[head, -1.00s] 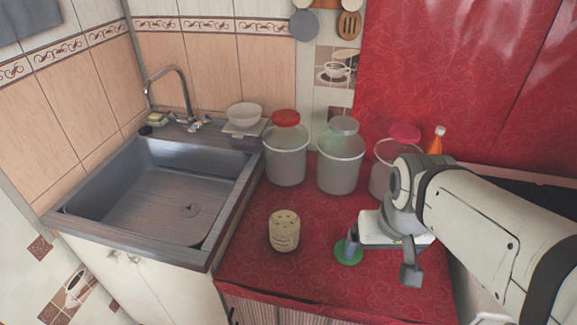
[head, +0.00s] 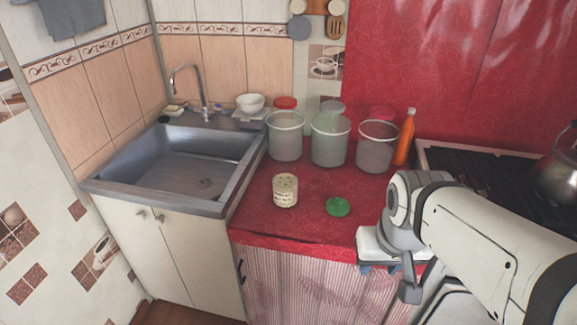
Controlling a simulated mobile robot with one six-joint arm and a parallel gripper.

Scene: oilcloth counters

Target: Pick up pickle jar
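No jar is clearly recognisable as the pickle jar. A round green thing (head: 338,206) lies on the red counter, seen from above; I cannot tell whether it is a lid or a jar top. Three grey-green containers stand behind it: left (head: 285,140), middle (head: 330,145) and right (head: 375,150). Red, grey and pinkish-red lid-like tops show just behind their rims. My gripper (head: 392,268) points down at the counter's front edge, right of and nearer than the green thing, apart from it. Its fingers are mostly hidden under its white body; nothing is visibly held.
A beige cylinder with holes (head: 285,190) stands left of the green thing. An orange bottle (head: 405,138) stands right of the containers. A sink (head: 180,165) is at left; a stove (head: 480,180) with a kettle (head: 558,175) is at right.

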